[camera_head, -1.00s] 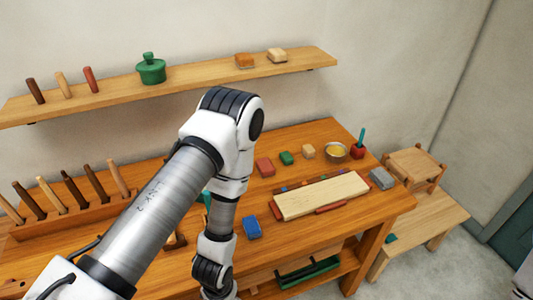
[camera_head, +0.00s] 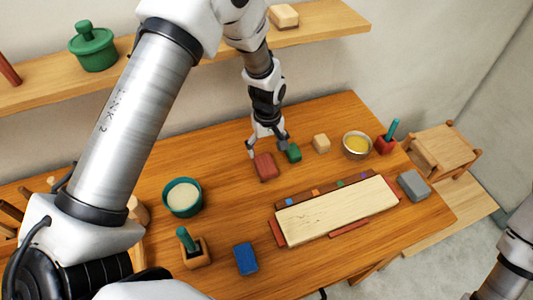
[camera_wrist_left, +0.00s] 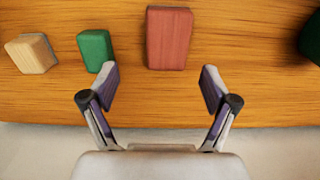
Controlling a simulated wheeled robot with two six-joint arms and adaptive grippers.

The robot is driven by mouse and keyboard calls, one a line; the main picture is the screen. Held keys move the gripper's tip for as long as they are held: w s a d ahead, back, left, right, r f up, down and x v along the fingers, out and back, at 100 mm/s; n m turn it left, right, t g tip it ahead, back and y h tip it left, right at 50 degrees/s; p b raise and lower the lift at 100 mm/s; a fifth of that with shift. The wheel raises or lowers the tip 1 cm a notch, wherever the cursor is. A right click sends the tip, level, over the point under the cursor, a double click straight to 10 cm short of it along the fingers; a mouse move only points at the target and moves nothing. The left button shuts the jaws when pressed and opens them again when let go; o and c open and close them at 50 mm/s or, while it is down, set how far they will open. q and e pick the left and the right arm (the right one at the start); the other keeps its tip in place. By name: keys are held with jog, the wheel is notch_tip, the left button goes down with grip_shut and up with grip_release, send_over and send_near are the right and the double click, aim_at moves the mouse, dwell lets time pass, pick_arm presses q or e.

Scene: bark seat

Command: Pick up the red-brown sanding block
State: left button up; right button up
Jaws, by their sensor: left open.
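The red-brown sanding block (camera_head: 265,167) lies on the wooden bench, left of a smaller green block (camera_head: 293,153). In the left wrist view the red-brown block (camera_wrist_left: 169,38) is ahead of the fingertips and slightly right of centre. My left gripper (camera_head: 268,149) points down at the back of the bench, just behind the red-brown block. Its fingers are spread, with nothing between them in the left wrist view (camera_wrist_left: 160,86). The block is not between the fingers. My right gripper is not in view.
A green block (camera_wrist_left: 96,49) and a tan block (camera_wrist_left: 33,53) stand beside the red-brown one. A pale board (camera_head: 335,209), a blue block (camera_head: 246,258), a grey block (camera_head: 413,185), a green bowl (camera_head: 183,197) and a yellow-filled bowl (camera_head: 356,145) are on the bench. A shelf (camera_head: 200,62) runs behind.

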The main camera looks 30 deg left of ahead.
aim_at(265, 164)
pick_arm(q)
jog(key=shift+w+a+f, duration=0.15)
jog(key=shift+w+f, duration=0.15)
jog(key=shift+f, duration=0.05)
jog(key=s+p, duration=0.1)
jog(key=s+d+f+p, duration=0.1)
jog(key=p, duration=0.1)
jog(key=shift+s+f, duration=0.15)
jog(key=shift+s, duration=0.2)
jog(key=f, duration=0.3)
jog(key=w+a+f+p, duration=0.1)
jog(key=shift+f, duration=0.35)
jog(key=shift+w+f, duration=0.1)
jog(key=shift+s+d+r, duration=0.2)
jog(key=shift+s+r, duration=0.05)
jog(key=shift+r, duration=0.05)
jog(key=c, duration=0.5)
jog(key=shift+s, duration=0.1)
jog(key=c, duration=0.6)
jog(key=shift+c, duration=0.9)
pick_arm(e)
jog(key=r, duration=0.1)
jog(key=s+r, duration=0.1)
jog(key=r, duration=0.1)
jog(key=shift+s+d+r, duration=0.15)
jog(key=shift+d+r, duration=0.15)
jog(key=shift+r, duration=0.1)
